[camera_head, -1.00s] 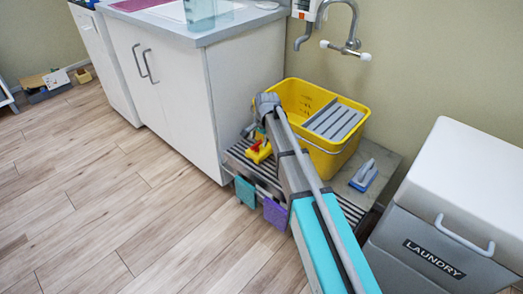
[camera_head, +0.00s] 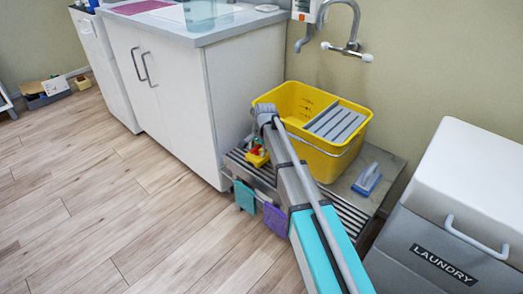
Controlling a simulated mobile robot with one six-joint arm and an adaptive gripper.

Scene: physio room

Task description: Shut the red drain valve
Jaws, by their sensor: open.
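A small red part (camera_head: 257,150), which looks like the red drain valve, shows beside a small yellow piece (camera_head: 258,160) at the left foot of the yellow bucket (camera_head: 340,160). It is tiny and partly covered by my arm, so its handle position cannot be told. My arm reaches up from the bottom, and its wrist bends down at the bucket's left front corner. My gripper (camera_head: 253,138) is small and partly hidden there, close above the red part. It is open, and contact with the red part cannot be told.
The bucket stands on a low slatted grey bench (camera_head: 375,188) with a blue-handled brush (camera_head: 367,180). Teal (camera_head: 245,196) and purple (camera_head: 276,219) cloths hang at its front. A white cabinet (camera_head: 165,85) is left, a laundry bin (camera_head: 445,235) right. The floor at left is clear.

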